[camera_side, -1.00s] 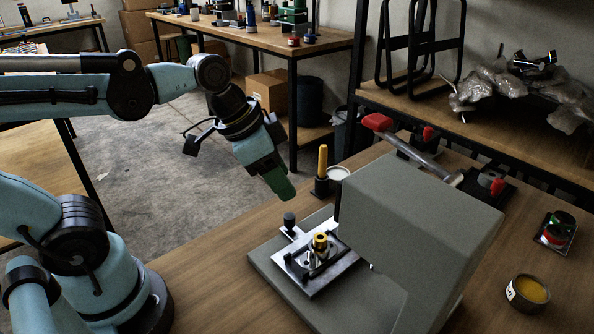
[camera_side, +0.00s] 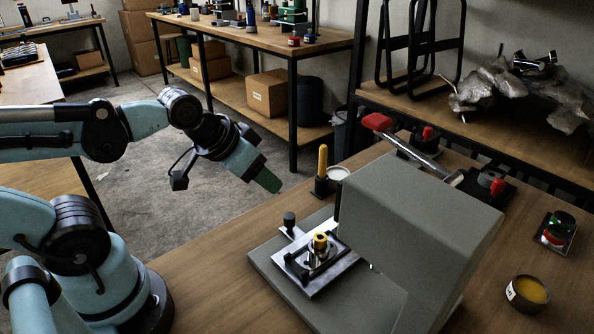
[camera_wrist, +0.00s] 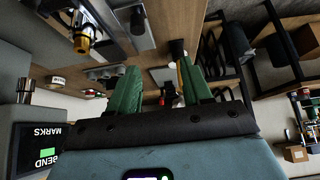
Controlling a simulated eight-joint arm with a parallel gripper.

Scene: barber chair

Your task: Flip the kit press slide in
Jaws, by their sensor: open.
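The kit press (camera_side: 420,220) is a large grey block on a grey base plate (camera_side: 270,262) on the wooden bench. Its slide (camera_side: 312,284) is a metal plate that sticks out to the left of the press body, with a short black knob (camera_side: 289,219) at its left corner. A kit with a yellow top (camera_side: 320,241) sits upright on the slide. My gripper (camera_side: 268,182) is open and empty, above and left of the knob and apart from it. Its green fingers (camera_wrist: 160,85) are spread in the wrist view. The yellow-topped kit (camera_wrist: 82,38) shows there at upper left.
A lever with a red grip (camera_side: 377,122) rises behind the press. A yellow-handled tool (camera_side: 322,163) stands upright in a black holder behind the slide. An amber tin (camera_side: 528,293) and a button box (camera_side: 555,232) are at right. Bench left of the base plate is clear.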

